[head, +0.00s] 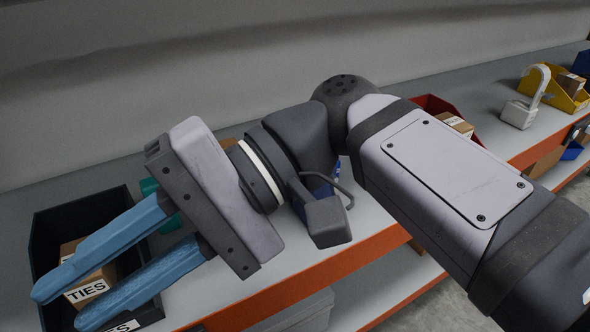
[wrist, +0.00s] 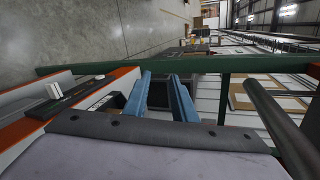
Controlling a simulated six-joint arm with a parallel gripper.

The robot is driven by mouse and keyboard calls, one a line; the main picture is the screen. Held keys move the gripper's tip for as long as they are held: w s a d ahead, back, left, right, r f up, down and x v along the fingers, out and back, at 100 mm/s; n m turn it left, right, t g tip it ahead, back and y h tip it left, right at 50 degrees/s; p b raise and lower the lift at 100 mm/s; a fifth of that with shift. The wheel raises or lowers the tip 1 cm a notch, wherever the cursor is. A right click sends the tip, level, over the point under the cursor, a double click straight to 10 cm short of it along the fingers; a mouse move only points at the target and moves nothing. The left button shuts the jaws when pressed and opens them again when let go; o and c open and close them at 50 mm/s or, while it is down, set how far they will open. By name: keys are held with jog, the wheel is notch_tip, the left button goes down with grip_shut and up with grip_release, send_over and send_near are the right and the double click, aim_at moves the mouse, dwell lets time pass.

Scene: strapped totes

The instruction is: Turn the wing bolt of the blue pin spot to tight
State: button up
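I cannot make out a blue pin spot or its wing bolt in either view. A small blue part (head: 314,184) shows behind my wrist in the head view, mostly hidden, and I cannot tell what it belongs to. My gripper (head: 62,308) has two blue fingers, spread apart with nothing between them. It reaches left over a black bin (head: 42,212) that holds boxes labelled TIES (head: 88,291). In the wrist view my gripper (wrist: 160,77) is also open.
The grey shelf has an orange front edge (head: 335,258). A teal object (head: 150,188) is partly hidden behind my gripper. Another shelf lies below.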

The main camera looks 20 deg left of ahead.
jog(key=w+d+f+n+t+h, duration=0.1)
jog(key=w+d+f+t+h, duration=0.1)
jog(key=w+f+t, duration=0.15)
jog(key=n+t+h, duration=0.2)
jog(key=t+h, duration=0.4)
jog(key=t, duration=0.6)
send_near(337, 179)
jog(key=x, duration=0.3)
jog(key=shift+a+f, duration=0.1)
jog(key=shift+f, duration=0.05)
jog(key=shift+f, duration=0.1)
jog(key=shift+b+x, duration=1.1)
jog(key=shift+x, duration=2.45)
grip_shut()
